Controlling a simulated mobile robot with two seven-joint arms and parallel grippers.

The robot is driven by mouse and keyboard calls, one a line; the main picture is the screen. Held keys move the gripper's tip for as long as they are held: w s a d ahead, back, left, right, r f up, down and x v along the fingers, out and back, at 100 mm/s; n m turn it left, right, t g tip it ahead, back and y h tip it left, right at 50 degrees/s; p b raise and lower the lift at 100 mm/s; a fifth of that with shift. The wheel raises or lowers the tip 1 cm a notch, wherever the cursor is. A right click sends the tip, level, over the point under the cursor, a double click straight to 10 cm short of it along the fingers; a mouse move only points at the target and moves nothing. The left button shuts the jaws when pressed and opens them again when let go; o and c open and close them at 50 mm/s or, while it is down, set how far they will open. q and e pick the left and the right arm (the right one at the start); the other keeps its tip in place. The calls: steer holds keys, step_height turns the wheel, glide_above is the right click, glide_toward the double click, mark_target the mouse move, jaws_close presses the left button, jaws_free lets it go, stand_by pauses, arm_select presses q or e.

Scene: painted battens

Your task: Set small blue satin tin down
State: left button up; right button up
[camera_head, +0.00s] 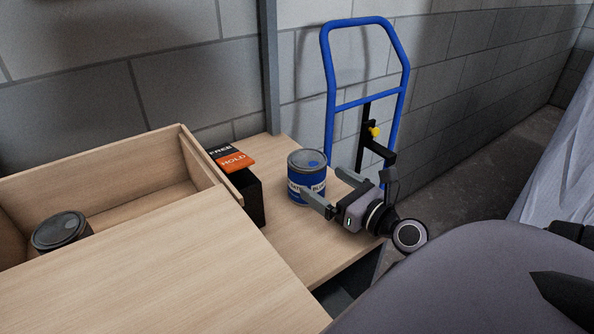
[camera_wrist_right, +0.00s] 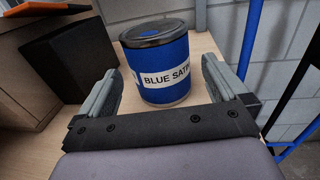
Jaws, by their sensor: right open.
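The small blue satin tin (camera_head: 306,178) stands upright on the wooden surface, beside a black box. It has a grey lid with a blue spot and a white label. In the right wrist view the tin (camera_wrist_right: 158,62) stands ahead of the gripper and its label reads "BLUE SATI". My right gripper (camera_head: 324,188) is open, with its fingers pointing toward the tin. In the wrist view the gripper's fingers (camera_wrist_right: 160,88) are spread to either side of the tin's lower part, with gaps visible. My left gripper is not in view.
A black box with an orange "HOLD" label (camera_head: 236,161) stands left of the tin. An open wooden drawer or box (camera_head: 110,190) holds a dark-lidded tin (camera_head: 62,231). A blue hand truck (camera_head: 328,95) leans near the wall behind. Bare wood (camera_head: 300,240) lies in front of the tin.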

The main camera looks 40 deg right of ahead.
mark_target(307, 173)
steer(key=shift+w+a+f+p, duration=0.1)
steer(key=shift+w+p, duration=0.15)
steer(key=shift+w, duration=1.4)
steer(key=shift+w+a+f+p, duration=0.1)
steer(key=shift+w+p, duration=0.1)
steer(key=shift+w, duration=1.45)
steer(key=c, duration=1.1)
steer(key=shift+r, duration=0.2)
steer(key=shift+c, duration=0.9)
